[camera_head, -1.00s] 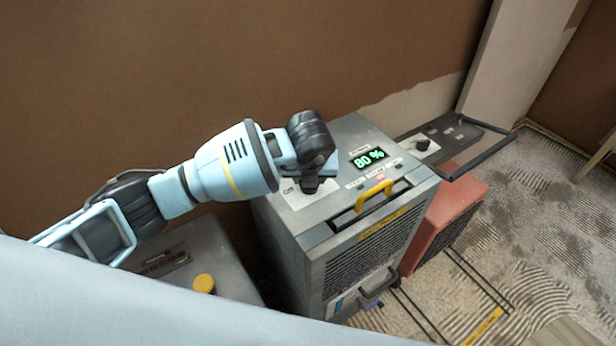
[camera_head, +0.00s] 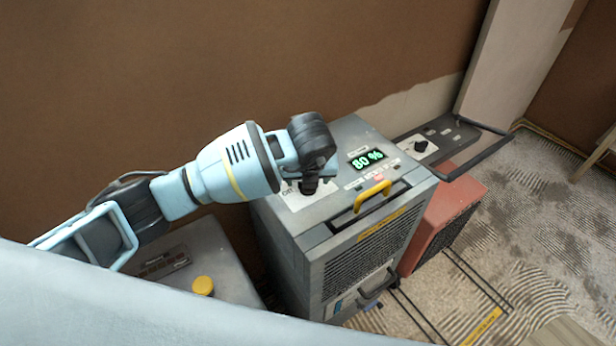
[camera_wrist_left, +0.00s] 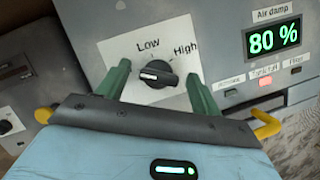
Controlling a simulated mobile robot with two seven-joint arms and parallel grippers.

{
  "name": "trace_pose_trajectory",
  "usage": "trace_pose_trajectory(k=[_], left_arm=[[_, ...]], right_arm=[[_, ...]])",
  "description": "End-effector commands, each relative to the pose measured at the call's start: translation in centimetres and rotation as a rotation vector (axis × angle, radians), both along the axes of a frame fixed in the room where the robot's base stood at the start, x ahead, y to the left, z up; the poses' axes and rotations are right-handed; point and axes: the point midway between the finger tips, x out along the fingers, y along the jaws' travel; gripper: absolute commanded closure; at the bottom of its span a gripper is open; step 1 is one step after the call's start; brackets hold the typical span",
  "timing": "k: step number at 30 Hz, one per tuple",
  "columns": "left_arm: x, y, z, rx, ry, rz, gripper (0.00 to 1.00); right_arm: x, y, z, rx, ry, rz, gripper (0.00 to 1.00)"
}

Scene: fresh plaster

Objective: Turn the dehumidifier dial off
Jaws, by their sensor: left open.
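The grey dehumidifier (camera_head: 345,215) stands by the brown wall, its display (camera_head: 367,159) reading 80 %. Its black dial (camera_wrist_left: 157,74) sits on a white plate marked Low and High in the left wrist view. The dial's grip bar lies roughly crosswise, with a pale mark toward its left end. My left gripper (camera_wrist_left: 157,78) is open, one green finger on each side of the dial, with gaps showing. In the head view my left gripper (camera_head: 310,184) covers much of the dial plate, and an Off label shows at its left. My right gripper is not in view.
A yellow handle (camera_head: 373,195) rises from the dehumidifier's front top edge. A lower grey unit with a yellow knob (camera_head: 203,285) stands at left. A red unit (camera_head: 450,205) and a dark panel with a black knob (camera_head: 421,145) are at right.

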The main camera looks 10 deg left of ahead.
Motion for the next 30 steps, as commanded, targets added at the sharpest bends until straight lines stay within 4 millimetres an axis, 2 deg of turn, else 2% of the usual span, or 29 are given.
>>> trace_pose_trajectory(k=[8, 21, 30], left_arm=[[-0.3, -0.1, 0.8, -0.001, -0.001, -0.002, 0.35], [-2.5, -0.8, 6.6, -0.001, -0.002, -0.001, 0.35], [-2.9, -0.8, 7.2, 0.0, 0.001, 0.0, 0.35]], right_arm=[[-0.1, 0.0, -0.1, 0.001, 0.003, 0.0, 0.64], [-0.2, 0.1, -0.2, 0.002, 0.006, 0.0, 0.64], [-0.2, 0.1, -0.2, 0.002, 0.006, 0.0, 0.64]])
